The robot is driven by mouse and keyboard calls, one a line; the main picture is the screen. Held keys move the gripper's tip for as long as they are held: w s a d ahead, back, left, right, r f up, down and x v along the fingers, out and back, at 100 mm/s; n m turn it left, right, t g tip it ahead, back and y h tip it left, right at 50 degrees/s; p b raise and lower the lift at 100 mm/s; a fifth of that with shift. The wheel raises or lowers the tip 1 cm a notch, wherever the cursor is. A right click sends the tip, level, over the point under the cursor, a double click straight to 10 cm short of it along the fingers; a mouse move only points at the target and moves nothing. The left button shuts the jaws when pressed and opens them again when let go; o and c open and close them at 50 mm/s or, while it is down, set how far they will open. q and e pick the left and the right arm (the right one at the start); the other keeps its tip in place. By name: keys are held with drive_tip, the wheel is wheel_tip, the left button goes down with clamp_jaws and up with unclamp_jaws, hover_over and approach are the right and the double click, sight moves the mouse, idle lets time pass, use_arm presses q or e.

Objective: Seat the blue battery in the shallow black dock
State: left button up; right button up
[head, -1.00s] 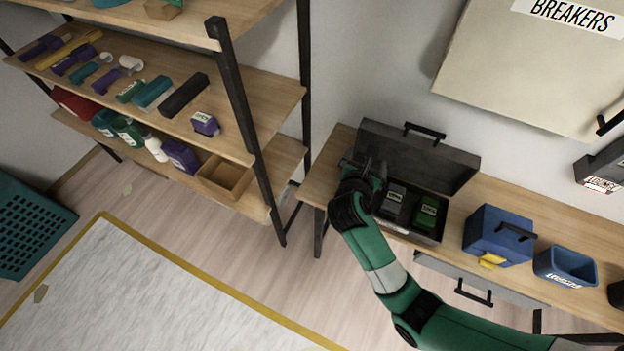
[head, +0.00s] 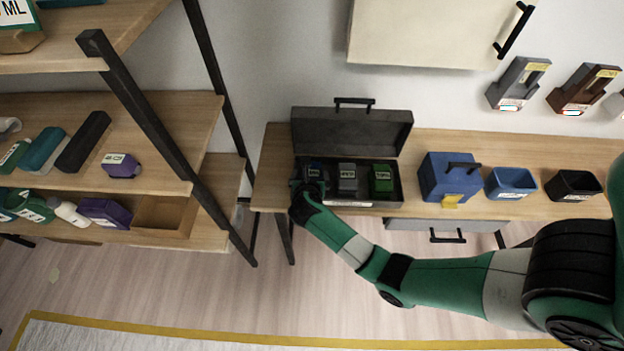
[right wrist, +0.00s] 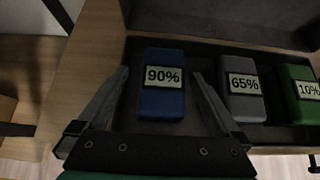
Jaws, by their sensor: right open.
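The blue battery (right wrist: 163,85), labelled 90%, stands in the left part of an open black case (head: 350,203) on the bench; its top also shows in the head view (head: 314,172). My right gripper (head: 312,184) is over the left end of the case. In the right wrist view it (right wrist: 159,76) is open, with one finger on each side of the blue battery and a gap on both sides. A dark grey wall holder (head: 519,83) and a brown one (head: 582,89) hang at the right; I cannot tell whether either is the shallow black dock. My left gripper is not in view.
A grey battery (right wrist: 239,88) labelled 65% and a green one (right wrist: 298,92) labelled 10% stand right of the blue one. The raised lid (head: 350,130) is behind. A blue toolbox (head: 448,179), blue bin (head: 511,184) and black bin (head: 573,185) stand further right.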

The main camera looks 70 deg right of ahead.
sight(313, 170)
drive_tip(key=x, duration=0.1)
drive_tip(key=b+x, duration=0.2)
drive_tip(key=x, duration=0.1)
drive_tip(key=shift+s+d+f, duration=0.1)
drive_tip(key=shift+s+f, duration=0.1)
drive_tip(key=shift+s, duration=0.05)
drive_tip(key=shift+w+d+f, duration=0.15)
drive_tip(key=shift+w+d, duration=0.05)
drive_tip(key=shift+d, duration=0.2)
drive_tip(key=shift+c, duration=0.2)
clamp_jaws()
